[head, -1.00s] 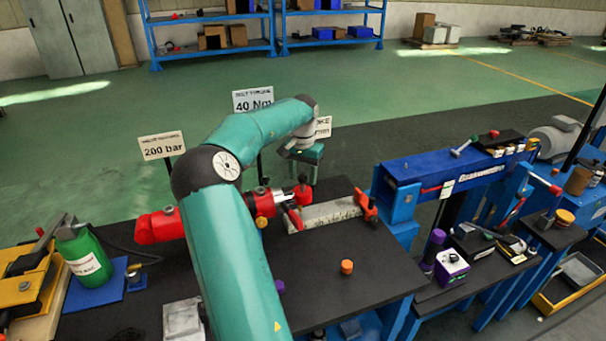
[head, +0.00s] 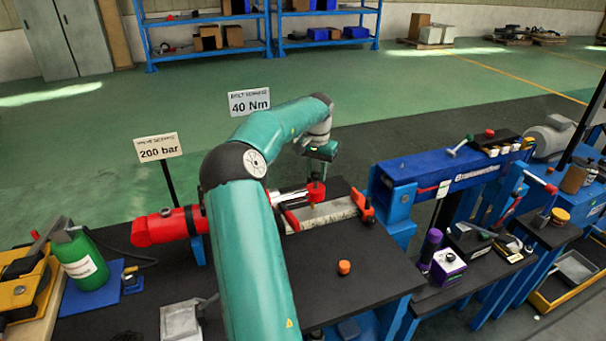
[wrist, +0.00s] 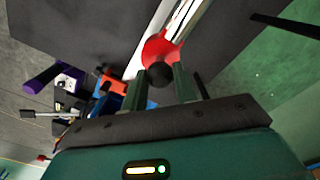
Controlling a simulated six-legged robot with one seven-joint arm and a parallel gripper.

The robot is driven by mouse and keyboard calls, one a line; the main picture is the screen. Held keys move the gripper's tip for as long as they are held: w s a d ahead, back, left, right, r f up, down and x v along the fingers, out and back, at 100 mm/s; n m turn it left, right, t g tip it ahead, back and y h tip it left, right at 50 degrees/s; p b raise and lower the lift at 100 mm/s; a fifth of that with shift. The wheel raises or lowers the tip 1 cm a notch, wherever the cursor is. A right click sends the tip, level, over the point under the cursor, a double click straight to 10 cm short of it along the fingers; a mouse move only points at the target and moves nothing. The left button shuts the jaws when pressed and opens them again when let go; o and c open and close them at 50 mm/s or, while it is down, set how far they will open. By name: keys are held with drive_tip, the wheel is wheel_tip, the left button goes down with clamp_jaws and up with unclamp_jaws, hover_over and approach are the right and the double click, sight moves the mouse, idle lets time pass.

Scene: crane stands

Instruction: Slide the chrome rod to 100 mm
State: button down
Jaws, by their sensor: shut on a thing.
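The red cylinder (head: 165,226) lies at the left of the bench, partly behind my arm. Its chrome rod shows in the wrist view (wrist: 186,20), ending in a red head (wrist: 158,49) with a black knob (wrist: 160,74). In the head view the red rod head (head: 316,190) stands over the pale scale bar (head: 325,212), short of the red-orange end block (head: 366,207). My gripper (wrist: 172,84) is shut at the knob, and it shows from above in the head view (head: 318,174). The scale's marks are too small to read.
An orange knob (head: 344,267) stands on the dark bench top in front of the scale. A blue press frame (head: 450,170) stands close on the right. A 200 bar sign (head: 158,147) and a 40 Nm sign (head: 249,102) rise behind the bench.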

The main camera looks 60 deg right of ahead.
drive_tip(key=s+d, duration=0.3)
drive_tip(key=shift+s+d, duration=0.15)
drive_tip(key=c, duration=1.1)
unclamp_jaws()
drive_tip(key=shift+r, duration=0.15)
wheel_tip(320, 180, up, 14)
drive_tip(key=shift+f, duration=0.2)
